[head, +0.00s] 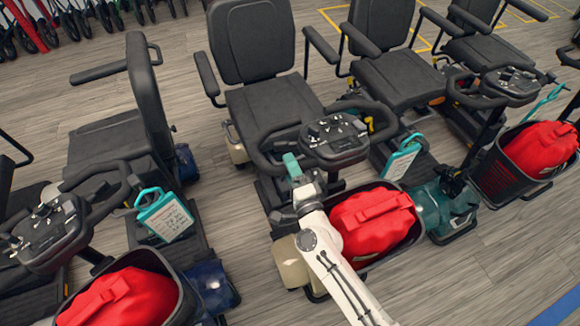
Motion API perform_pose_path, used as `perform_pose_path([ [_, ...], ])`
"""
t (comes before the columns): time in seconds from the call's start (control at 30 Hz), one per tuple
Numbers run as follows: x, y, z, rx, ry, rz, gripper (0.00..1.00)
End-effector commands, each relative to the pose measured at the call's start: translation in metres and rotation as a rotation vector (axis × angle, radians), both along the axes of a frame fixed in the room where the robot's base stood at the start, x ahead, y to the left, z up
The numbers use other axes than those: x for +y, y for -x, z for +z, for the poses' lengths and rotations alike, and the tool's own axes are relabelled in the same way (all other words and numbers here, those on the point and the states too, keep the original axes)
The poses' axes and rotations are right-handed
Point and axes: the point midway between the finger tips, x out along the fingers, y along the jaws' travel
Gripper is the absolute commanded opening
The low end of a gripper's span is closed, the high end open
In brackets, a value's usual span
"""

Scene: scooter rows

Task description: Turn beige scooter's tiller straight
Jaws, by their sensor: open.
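The beige scooter stands in the middle of the head view, with a beige front fender (291,262) and a black seat (268,105). Its tiller (335,139) is a black console with looped handlebars. The console sits to the right of the seat's middle, so the tiller looks turned. My gripper (292,166), with teal fingertips, is at the left part of the handlebar loop, beside the console. The jaws are open. I cannot tell whether the bar lies between the fingers or whether they touch it. My gripper and wrist hide part of the lower tiller column.
A red bag (373,216) fills the scooter's front basket, close to my arm. A blue scooter (210,284) stands at left, and a teal scooter (446,208) at right. Open floor (480,270) lies at lower right.

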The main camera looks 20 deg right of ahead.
Motion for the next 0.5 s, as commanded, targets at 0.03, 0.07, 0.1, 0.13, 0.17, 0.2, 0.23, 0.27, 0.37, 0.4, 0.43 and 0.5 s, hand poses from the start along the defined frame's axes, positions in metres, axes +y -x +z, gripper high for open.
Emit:
perform_pose_path([
  [0.03,0.000,0.008,-0.002,0.003,0.001,0.000,0.58],
  [0.07,0.000,0.013,-0.002,0.003,0.001,0.000,0.58],
  [0.1,0.000,0.020,-0.002,0.004,0.001,0.000,0.58],
  [0.13,0.000,0.025,-0.003,0.004,0.000,0.001,0.58],
  [0.17,0.000,0.031,-0.003,0.004,0.001,0.001,0.58],
  [0.2,0.000,0.040,-0.004,0.005,0.001,0.002,0.58],
  [0.23,0.000,0.046,-0.004,0.004,0.000,0.001,0.58],
  [0.27,0.000,0.052,-0.004,0.005,0.000,0.000,0.58],
  [0.37,-0.001,0.070,-0.006,0.004,0.000,0.000,0.58],
  [0.4,0.000,0.076,-0.006,0.004,0.000,0.000,0.58],
  [0.43,0.000,0.081,-0.006,0.004,0.000,0.001,0.58],
  [0.5,0.000,0.089,-0.007,0.004,0.001,0.001,0.58],
])
